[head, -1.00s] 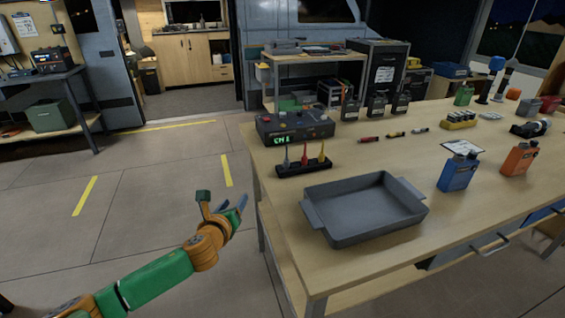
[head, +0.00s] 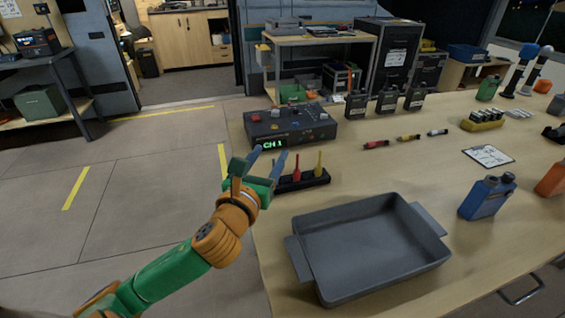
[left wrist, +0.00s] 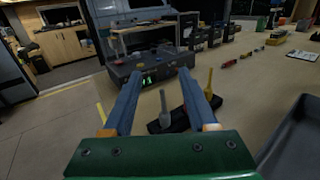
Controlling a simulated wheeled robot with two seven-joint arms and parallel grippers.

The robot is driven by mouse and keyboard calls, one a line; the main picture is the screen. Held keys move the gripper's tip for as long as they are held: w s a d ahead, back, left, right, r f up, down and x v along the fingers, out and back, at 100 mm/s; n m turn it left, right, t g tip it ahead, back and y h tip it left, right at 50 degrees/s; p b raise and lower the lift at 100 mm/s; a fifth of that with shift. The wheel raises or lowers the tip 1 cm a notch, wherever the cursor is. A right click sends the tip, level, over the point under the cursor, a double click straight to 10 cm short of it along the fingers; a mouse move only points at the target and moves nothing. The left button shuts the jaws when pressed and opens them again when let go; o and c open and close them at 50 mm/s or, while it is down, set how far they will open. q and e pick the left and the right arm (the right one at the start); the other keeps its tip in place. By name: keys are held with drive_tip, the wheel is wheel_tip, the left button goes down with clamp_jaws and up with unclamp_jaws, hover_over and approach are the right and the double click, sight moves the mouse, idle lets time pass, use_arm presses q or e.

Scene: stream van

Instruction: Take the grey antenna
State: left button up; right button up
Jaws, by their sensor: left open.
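The grey antenna (left wrist: 164,112) stands upright in the black rack (left wrist: 181,120), seen between my fingers in the left wrist view. In the head view my left gripper hides it. My left gripper (head: 268,155) is open and empty at the left end of the rack (head: 315,179); it also shows in the left wrist view (left wrist: 160,76). A red antenna (head: 296,168) and a yellow antenna (head: 319,164) stand in the same rack to the right. In the left wrist view the right finger hides the red one. My right gripper is not in view.
A black control box (head: 290,127) with a green display stands just behind the rack. A grey tray (head: 318,285) lies in front on the wooden table. A blue canister (head: 487,198) stands right of it. Open floor lies left of the table.

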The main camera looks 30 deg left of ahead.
use_arm(q)
drive_tip(key=f+b, duration=0.1)
drive_tip(key=f, duration=0.1)
drive_tip(key=f+b, duration=0.2)
drive_tip(key=f, duration=0.1)
drive_tip(key=s+f+b, duration=0.1)
drive_tip(key=f, duration=0.2)
drive_tip(key=shift+d+f, duration=0.1)
drive_tip(key=x, duration=0.7)
drive_tip(key=shift+w+r, duration=0.25)
drive_tip(key=shift+w, duration=0.1)
clamp_jaws()
